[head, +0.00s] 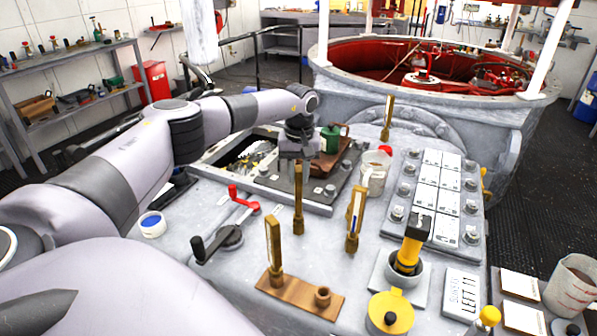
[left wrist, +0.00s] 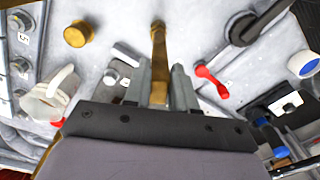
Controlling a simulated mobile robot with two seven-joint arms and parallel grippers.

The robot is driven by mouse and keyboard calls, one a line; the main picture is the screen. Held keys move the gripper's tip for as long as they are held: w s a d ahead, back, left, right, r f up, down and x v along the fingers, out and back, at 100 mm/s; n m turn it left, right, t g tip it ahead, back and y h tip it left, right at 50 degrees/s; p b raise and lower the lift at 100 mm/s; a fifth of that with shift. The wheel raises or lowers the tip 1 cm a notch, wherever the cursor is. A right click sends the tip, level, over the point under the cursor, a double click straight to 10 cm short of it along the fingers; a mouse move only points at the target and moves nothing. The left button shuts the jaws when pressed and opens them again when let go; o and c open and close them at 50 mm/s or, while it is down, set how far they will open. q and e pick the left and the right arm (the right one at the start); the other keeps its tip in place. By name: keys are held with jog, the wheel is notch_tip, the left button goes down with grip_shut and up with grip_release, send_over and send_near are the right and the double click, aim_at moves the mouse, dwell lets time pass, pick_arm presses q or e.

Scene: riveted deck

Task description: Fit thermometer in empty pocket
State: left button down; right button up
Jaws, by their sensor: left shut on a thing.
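My left gripper (head: 298,160) points down and is shut on a brass thermometer (head: 298,205), which hangs upright below it. The left wrist view shows the thermometer (left wrist: 158,60) between the two fingers (left wrist: 160,88). I cannot tell whether its lower end touches the panel. A wooden rack (head: 300,291) lies nearer, at the front. Its left pocket holds a thermometer (head: 273,245) and its right pocket (head: 322,296) is empty. Another brass thermometer (head: 355,220) stands to the right of the held one, and one more (head: 387,118) stands farther back. My right gripper is not in view.
A clear jug (head: 375,173), a yellow-black handle (head: 412,243) and a yellow lidded pot (head: 391,312) stand to the right. A blue-white cup (head: 152,224) is at left.

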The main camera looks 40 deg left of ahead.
pick_arm(q)
jog(key=shift+f, duration=0.35)
jog(key=c, duration=0.8)
grip_release()
jog(key=shift+c, duration=0.2)
notch_tip(320, 180, up, 7)
jog(key=shift+d+r+b, duration=0.1)
jog(key=shift+d+b, duration=0.05)
jog(key=shift+b, duration=0.4)
jog(key=shift+s, duration=0.1)
